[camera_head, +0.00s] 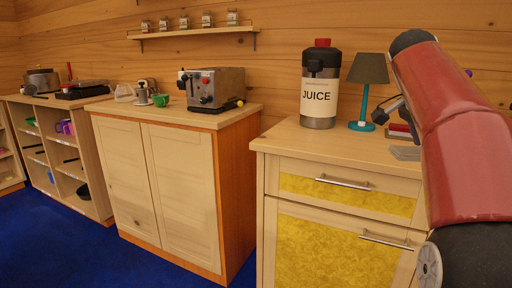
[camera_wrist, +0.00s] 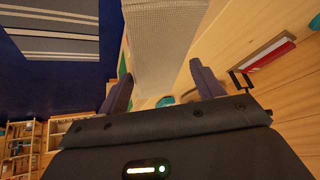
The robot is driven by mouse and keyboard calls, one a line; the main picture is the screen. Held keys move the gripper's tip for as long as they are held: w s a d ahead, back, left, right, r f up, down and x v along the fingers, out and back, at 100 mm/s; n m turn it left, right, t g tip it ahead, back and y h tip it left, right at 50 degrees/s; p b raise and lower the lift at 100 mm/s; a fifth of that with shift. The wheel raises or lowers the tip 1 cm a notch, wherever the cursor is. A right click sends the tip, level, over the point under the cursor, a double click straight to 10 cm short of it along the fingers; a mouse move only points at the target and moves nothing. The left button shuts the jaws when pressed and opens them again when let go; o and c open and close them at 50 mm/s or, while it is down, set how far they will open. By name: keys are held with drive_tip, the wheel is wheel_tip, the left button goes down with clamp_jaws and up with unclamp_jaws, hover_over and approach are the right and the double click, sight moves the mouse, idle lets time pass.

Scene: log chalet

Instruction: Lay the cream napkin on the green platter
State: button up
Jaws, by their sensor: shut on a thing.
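The cream napkin (camera_wrist: 160,45) is a pale, woven-textured cloth in the wrist view. It is held at my gripper (camera_wrist: 163,85) and stretches away from between the two dark fingers to the top of the picture. My gripper is shut on it. A narrow green strip (camera_wrist: 123,60) shows along the napkin's left side; I cannot tell whether it is the green platter. The platter is not clearly visible in either view. In the head view my red arm covers the right side of the cabinet top, and the napkin cannot be made out there.
A juice dispenser (camera_head: 319,90) and a teal-based lamp (camera_head: 364,95) stand on the cabinet top (camera_head: 300,137). A red-and-white object (camera_wrist: 272,54) lies right of the napkin. A toaster-like machine (camera_head: 215,88) and green cup (camera_head: 161,100) stand on the left cabinet.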

drive_tip(key=a+f+n+t+y, duration=0.1)
drive_tip(key=a+f+n, duration=0.1)
drive_tip(key=f, duration=0.5)
drive_tip(key=w+a+f+n+t+y, duration=0.1)
drive_tip(key=a+f+n, duration=0.2)
drive_tip(key=f, duration=0.5)
drive_tip(key=a+f+n+t+y, duration=0.1)
drive_tip(key=a+f+n, duration=0.2)
drive_tip(key=f, duration=0.5)
drive_tip(key=shift+w+a, duration=0.2)
drive_tip(key=shift+a, duration=0.7)
drive_tip(key=a+f+n+y, duration=0.1)
drive_tip(key=a+f+n, duration=0.2)
drive_tip(key=f, duration=0.5)
drive_tip(key=w+a+f+n+y, duration=0.1)
drive_tip(key=a+f+n+y, duration=0.1)
drive_tip(key=f, duration=0.6)
drive_tip(key=w+a+f+n+y, duration=0.1)
drive_tip(key=a+f+n, duration=0.3)
drive_tip(key=f, duration=0.5)
drive_tip(key=shift+w+a+f+t+y, duration=0.1)
drive_tip(key=shift+a+t+y, duration=0.3)
drive_tip(key=shift+a, duration=0.5)
drive_tip(key=shift+w+f, duration=0.15)
drive_tip(key=shift+w, duration=0.05)
drive_tip(key=shift+w, duration=0.15)
drive_tip(key=shift+s+a, duration=0.1)
drive_tip(key=shift+s, duration=0.2)
drive_tip(key=shift+c, duration=0.2)
